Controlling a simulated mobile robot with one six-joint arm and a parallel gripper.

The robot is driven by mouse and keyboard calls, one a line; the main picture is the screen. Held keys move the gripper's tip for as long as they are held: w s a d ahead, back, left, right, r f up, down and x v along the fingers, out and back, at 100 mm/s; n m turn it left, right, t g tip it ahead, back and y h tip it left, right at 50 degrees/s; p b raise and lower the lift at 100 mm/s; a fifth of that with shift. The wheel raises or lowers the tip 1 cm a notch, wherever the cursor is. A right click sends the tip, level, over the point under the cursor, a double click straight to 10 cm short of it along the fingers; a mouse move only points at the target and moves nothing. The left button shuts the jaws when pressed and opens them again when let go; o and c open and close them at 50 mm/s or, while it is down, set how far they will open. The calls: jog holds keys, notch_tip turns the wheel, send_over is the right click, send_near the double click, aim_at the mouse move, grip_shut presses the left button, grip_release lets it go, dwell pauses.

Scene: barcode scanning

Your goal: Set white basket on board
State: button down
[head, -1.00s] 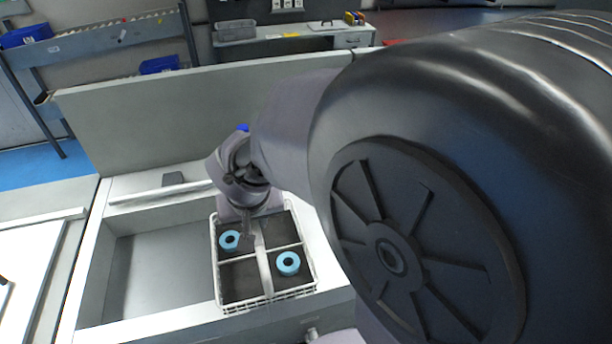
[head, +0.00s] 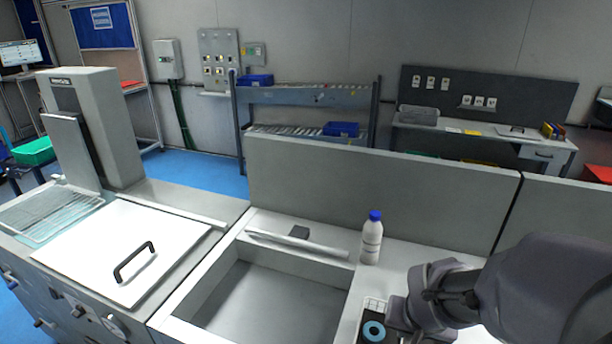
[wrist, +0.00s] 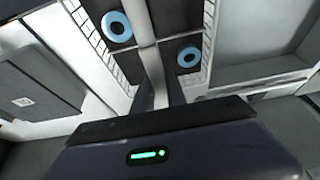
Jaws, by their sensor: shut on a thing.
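The white basket (head: 375,304) shows only in part at the bottom edge of the head view, on the right side of the sink. It has dark compartments and blue rings, one of them (head: 374,331) visible there. The wrist view shows the basket (wrist: 208,40) with its central white handle bar and two blue rings (wrist: 117,27). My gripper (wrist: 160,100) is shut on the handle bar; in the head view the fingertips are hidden. A flat white board (head: 95,250) with a black handle lies on the counter at left, with nothing on it.
An empty sink basin (head: 270,305) lies between the board and the basket. A white bottle with a blue cap (head: 371,240) stands behind the basket. A low grey wall (head: 380,195) runs behind the counter. A tall grey machine (head: 105,125) stands behind the board.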

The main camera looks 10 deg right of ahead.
jog(key=shift+w+d+f+b, duration=0.4)
jog(key=shift+w+d+f, duration=0.25)
jog(key=shift+d, duration=0.9)
jog(key=shift+w+d+f+b, duration=0.45)
jog(key=shift+d+f, duration=0.35)
jog(key=shift+d, duration=0.7)
jog(key=shift+w+d+f+b, duration=0.3)
jog(key=shift+w+d+f, duration=0.4)
jog(key=shift+d, duration=0.85)
jog(key=shift+s, duration=0.1)
jog(key=shift+f, duration=0.2)
jog(key=c, duration=1.3)
grip_release()
jog(key=shift+c, duration=0.2)
